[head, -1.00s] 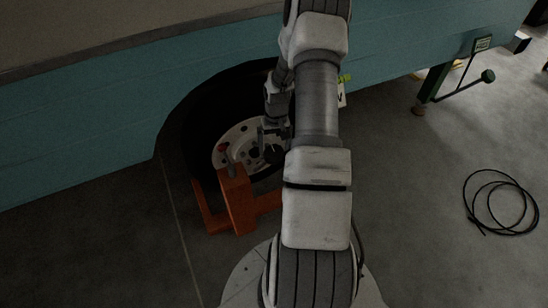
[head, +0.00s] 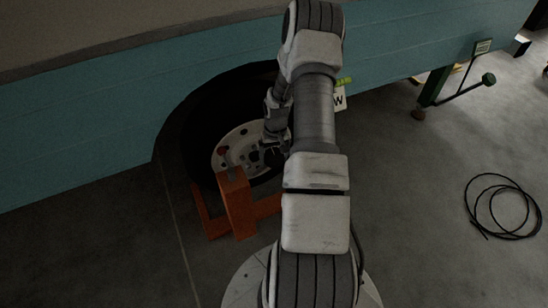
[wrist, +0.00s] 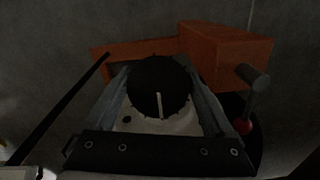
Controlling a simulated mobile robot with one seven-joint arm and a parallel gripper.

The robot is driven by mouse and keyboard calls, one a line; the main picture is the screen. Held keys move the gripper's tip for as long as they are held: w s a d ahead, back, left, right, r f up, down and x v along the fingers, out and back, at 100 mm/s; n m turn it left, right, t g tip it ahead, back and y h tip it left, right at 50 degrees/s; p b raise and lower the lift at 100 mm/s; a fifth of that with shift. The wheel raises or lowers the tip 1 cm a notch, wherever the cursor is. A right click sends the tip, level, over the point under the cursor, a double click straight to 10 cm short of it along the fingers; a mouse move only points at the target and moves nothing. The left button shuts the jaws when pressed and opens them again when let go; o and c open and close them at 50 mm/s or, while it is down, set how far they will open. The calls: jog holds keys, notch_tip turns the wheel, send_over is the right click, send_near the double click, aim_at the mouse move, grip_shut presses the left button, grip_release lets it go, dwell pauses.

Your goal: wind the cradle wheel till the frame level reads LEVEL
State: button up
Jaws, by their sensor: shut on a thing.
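In the wrist view, my gripper (wrist: 160,100) is shut on a round black handwheel (wrist: 150,76), one finger on each side. A pale line marks the wheel's face, pointing roughly up and down the picture. The orange cradle (wrist: 226,52) lies beyond it; the cradle (head: 238,205) also shows in the head view beside the tyre. In the head view, my gripper (head: 271,152) is by the hub and partly hidden by my arm. A yellow-green level (head: 345,81) and white sign (head: 340,101) show behind my arm. Only a "W" is readable; the rest is hidden.
The camper's teal side (head: 90,135) overhangs the tyre and pale rim (head: 232,151). A green jack (head: 432,87) and black cable coil (head: 501,206) are right, with clear floor between.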

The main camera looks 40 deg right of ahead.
jog(key=shift+c, duration=0.5)
jog(key=shift+m, duration=0.4)
jog(key=shift+r+m+t+y+p, duration=0.1)
jog(key=shift+m+t+y+p, duration=0.25)
jog(key=shift+m+y, duration=0.4)
jog(key=m+t+y, duration=0.1)
jog(key=m, duration=0.2)
jog(key=shift+m, duration=0.25)
jog(key=m+t+y, duration=0.1)
jog(key=m, duration=0.2)
jog(key=shift+w+m+t+y, duration=0.1)
jog(key=shift+m+t+y, duration=0.35)
jog(key=shift+m+t, duration=0.95)
jog(key=shift+m+g, duration=0.25)
jog(key=shift+m, duration=0.25)
